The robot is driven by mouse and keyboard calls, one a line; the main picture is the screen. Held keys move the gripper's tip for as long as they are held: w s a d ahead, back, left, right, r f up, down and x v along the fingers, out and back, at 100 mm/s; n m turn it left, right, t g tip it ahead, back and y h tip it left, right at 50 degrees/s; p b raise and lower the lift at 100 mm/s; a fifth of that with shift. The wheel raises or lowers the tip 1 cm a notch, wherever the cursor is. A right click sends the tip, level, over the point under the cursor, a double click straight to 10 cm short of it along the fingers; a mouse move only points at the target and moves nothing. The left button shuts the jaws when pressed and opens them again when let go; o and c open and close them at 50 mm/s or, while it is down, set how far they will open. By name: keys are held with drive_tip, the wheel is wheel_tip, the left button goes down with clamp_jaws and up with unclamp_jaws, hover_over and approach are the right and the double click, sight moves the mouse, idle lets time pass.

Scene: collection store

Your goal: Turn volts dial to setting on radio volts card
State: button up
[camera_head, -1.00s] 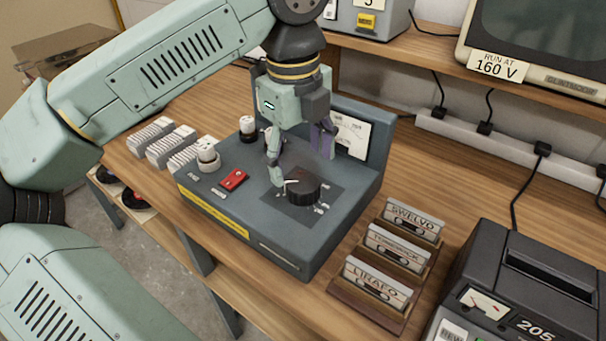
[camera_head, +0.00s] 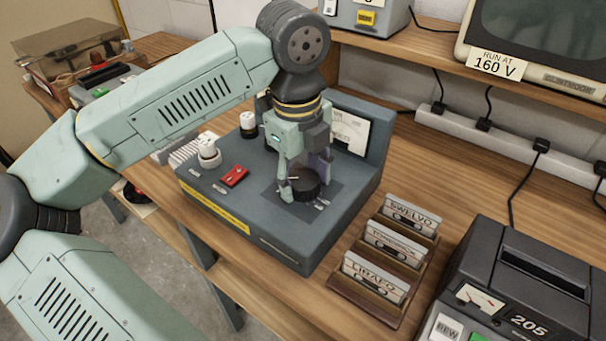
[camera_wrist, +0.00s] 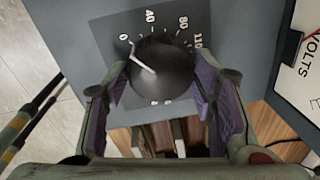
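The black volts dial (camera_head: 306,190) sits on the top of the grey console (camera_head: 275,235). In the wrist view the dial (camera_wrist: 165,75) has a white pointer line toward the upper left, near the 0 mark; 40 and 80 also read on the scale. My gripper (camera_head: 304,184) is lowered over the dial. In the wrist view its fingers (camera_wrist: 160,78) stand apart, one each side of the dial; contact is unclear. A grey unit (camera_head: 365,18) on the shelf has a card cut off at the top edge, unreadable. The screen set's card (camera_head: 498,64) reads RUN AT 160 V.
A white VOLTS meter (camera_head: 350,132) stands behind the dial. A red switch (camera_head: 234,176) and white-topped posts (camera_head: 208,150) are to its left. A cassette rack (camera_head: 385,296) and dark machine (camera_head: 530,270) stand at right. Bare bench lies between console and power strip.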

drive_tip(key=c, duration=0.7)
drive_tip(key=shift+m+b, duration=0.3)
drive_tip(key=shift+b, duration=0.05)
